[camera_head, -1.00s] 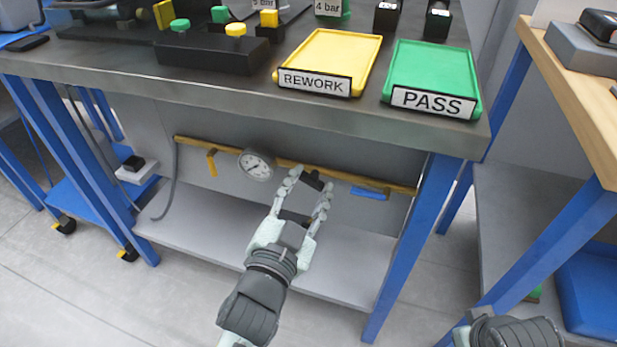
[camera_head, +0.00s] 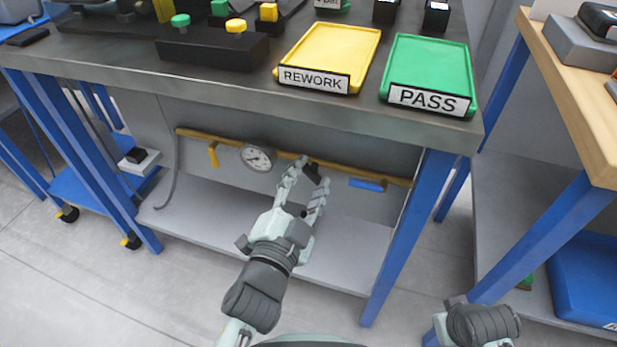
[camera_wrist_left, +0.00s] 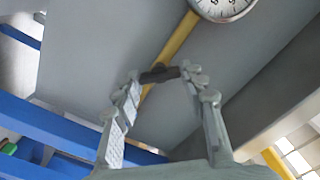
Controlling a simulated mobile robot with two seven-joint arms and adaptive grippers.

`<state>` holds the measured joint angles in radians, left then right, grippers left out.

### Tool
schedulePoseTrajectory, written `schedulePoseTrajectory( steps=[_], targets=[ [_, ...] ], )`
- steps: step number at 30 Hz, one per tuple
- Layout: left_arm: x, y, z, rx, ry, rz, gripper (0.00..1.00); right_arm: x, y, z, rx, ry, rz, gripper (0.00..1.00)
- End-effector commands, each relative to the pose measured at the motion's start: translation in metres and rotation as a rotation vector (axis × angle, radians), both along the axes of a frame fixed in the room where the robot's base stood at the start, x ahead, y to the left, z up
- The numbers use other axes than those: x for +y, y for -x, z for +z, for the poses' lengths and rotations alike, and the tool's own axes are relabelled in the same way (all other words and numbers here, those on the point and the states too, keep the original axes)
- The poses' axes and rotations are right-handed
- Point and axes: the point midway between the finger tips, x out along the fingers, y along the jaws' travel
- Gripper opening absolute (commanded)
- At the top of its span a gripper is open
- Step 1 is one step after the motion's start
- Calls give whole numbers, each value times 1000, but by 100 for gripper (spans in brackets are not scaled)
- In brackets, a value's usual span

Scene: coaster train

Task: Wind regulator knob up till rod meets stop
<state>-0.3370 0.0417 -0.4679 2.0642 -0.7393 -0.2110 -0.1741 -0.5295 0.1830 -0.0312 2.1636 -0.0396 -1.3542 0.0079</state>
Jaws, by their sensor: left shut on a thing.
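The black regulator knob (camera_head: 312,171) sits on the yellow pipe (camera_head: 215,139) under the workbench, right of the round pressure gauge (camera_head: 257,158). My left gripper (camera_head: 308,176) has its fingers on both sides of the knob and is shut on it. In the left wrist view the dark knob (camera_wrist_left: 160,73) shows between the fingertips, with the pipe behind it and part of the gauge (camera_wrist_left: 222,6) at the top. I cannot make out a rod or a stop. My right arm shows at the bottom right, but its fingers are not in view.
The bench edge (camera_head: 250,97) overhangs the pipe. A yellow lever (camera_head: 213,155) and a blue lever (camera_head: 367,185) are on the pipe. A blue table leg (camera_head: 408,235) stands to the right. The lower shelf (camera_head: 215,215) is mostly bare below the pipe.

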Motion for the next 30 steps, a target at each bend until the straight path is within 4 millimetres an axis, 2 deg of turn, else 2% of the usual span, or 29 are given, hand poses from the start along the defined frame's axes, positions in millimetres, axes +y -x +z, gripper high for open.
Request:
schedulePoseTrajectory(
  steps=[3, 4, 8, 17, 20, 23, 30],
  targets=[
    [0, 0, 1, -3, 2, -1, 12, 0, 0, 0, 0, 0, 0, 0],
    [0, 0, 1, -3, 2, -1, 45, 0, 0, 0, 0, 0, 0, 0],
    [0, 0, 1, -2, 2, 0, 61, 0, 0, 0, 0, 0, 0, 0],
    [0, 1, 0, 1, 2, 0, 62, 1, 0, 0, -1, -1, 0, 0],
    [2, 7, -1, 2, 2, 0, 62, 1, 0, 0, -1, -1, 0, 0],
    [6, 21, -1, 5, 3, 1, 62, 1, 0, 0, 0, -1, 0, 0],
    [22, 70, -1, 6, 2, 2, 62, 0, 0, 0, 0, -1, 0, 0]
  ],
)
